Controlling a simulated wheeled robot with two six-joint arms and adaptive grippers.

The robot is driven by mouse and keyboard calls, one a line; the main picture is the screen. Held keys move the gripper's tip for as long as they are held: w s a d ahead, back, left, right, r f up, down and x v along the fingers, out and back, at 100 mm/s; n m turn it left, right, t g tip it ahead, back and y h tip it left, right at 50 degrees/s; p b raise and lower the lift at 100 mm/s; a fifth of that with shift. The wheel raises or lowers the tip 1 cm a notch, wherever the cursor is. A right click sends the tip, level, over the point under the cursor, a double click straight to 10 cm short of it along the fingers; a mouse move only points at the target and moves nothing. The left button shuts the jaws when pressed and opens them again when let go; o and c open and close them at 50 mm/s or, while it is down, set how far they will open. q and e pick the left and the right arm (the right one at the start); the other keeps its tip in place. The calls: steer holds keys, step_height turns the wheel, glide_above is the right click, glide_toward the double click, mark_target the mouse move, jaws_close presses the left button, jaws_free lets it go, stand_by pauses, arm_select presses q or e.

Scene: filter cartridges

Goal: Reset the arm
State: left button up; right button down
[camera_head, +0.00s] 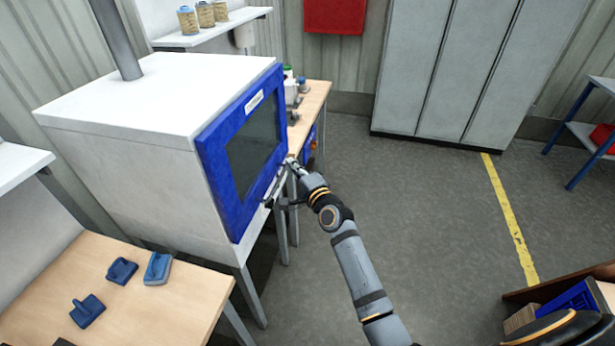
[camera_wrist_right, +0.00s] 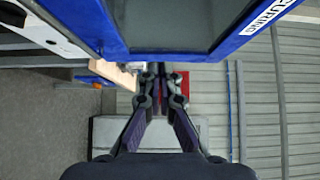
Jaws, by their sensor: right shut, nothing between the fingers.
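My right gripper (camera_head: 292,166) is in front of the blue door (camera_head: 211,155) of a large white curing oven (camera_head: 150,110), close to its lower right part. A dark bar handle (camera_head: 271,194) on the door lies right beside the gripper; contact cannot be told in the head view. In the right wrist view, the gripper's fingers (camera_wrist_right: 160,78) are together with nothing between them, and the door with its dark window runs along the top. The door looks shut. My left gripper is not in view.
A wooden bench (camera_head: 110,278) with several blue tools (camera_head: 158,268) stands at the lower left. Another bench (camera_head: 314,98) is behind the oven. A grey cabinet (camera_head: 455,70) stands at the back.

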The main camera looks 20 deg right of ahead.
steer(key=s+d+f+n+g+h, duration=0.1)
steer(key=s+d+f+n+g, duration=0.15)
steer(key=s+f, duration=0.85)
steer(key=s+d+f+n+g+h, duration=0.1)
steer(key=s+f+n+g, duration=0.25)
steer(key=f, duration=1.45)
steer(key=s+d+f+n+g+h, duration=0.1)
steer(key=s+d+f+n+g, duration=0.2)
steer(key=s+f, duration=0.85)
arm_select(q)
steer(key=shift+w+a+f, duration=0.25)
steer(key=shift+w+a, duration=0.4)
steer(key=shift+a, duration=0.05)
arm_select(e)
steer(key=s+d+f+n+g, duration=0.1)
steer(key=s+f+n+g, duration=0.1)
steer(key=s+f, duration=0.3)
steer(key=s+d+f+n+g, duration=0.1)
steer(key=s+f, duration=0.5)
steer(key=s, duration=0.8)
steer(key=s+d+f+n+g+h, duration=0.1)
steer(key=s+f+n+g, duration=0.3)
steer(key=s, duration=0.6)
step_height(320, 180, down, 2)
steer(key=shift+s+d+f+g, duration=0.1)
steer(key=shift+s+d+g, duration=0.15)
steer(key=shift+d, duration=0.25)
